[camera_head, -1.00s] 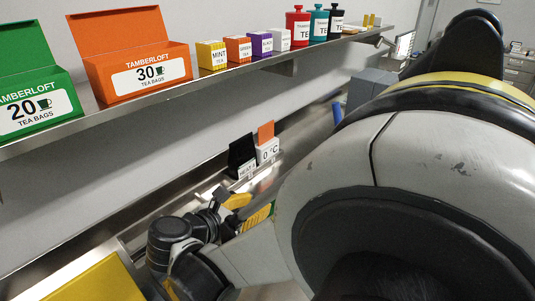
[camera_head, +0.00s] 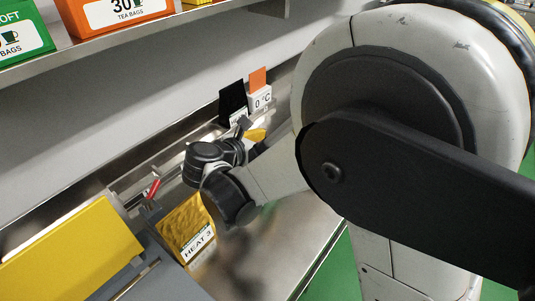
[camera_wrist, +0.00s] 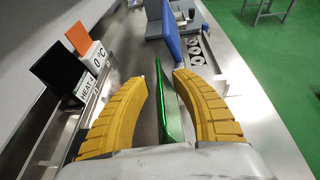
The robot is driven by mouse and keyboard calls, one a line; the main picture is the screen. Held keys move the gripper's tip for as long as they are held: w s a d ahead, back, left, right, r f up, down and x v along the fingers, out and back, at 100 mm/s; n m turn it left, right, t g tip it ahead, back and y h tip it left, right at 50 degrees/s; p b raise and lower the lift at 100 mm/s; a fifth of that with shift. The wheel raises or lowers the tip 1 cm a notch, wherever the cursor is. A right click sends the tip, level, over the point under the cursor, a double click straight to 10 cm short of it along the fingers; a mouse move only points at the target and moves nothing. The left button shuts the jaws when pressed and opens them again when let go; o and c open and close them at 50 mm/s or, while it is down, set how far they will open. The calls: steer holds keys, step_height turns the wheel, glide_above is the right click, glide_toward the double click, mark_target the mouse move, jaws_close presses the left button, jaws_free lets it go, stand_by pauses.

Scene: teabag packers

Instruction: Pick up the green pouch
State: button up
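The green pouch (camera_wrist: 169,108) shows in the wrist view as a thin upright green sheet, seen nearly edge-on. It stands between the two yellow fingers of my gripper (camera_wrist: 161,77). The fingers are apart, with a clear gap between the left finger and the pouch; the pouch is nearer the right finger. I cannot tell whether it touches that finger. In the head view my gripper (camera_head: 256,135) is mostly hidden behind the wrist, with only a bit of yellow finger showing, and the green pouch is hidden.
A black card (camera_wrist: 58,72) and a white "0 °C" box (camera_wrist: 92,58) stand left of my gripper. A blue panel (camera_wrist: 171,33) stands ahead. A gold "HEAT 3" pack (camera_head: 187,228) and a yellow panel (camera_head: 70,250) are at lower left. A shelf (camera_head: 120,45) runs above.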

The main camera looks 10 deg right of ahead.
jaws_close()
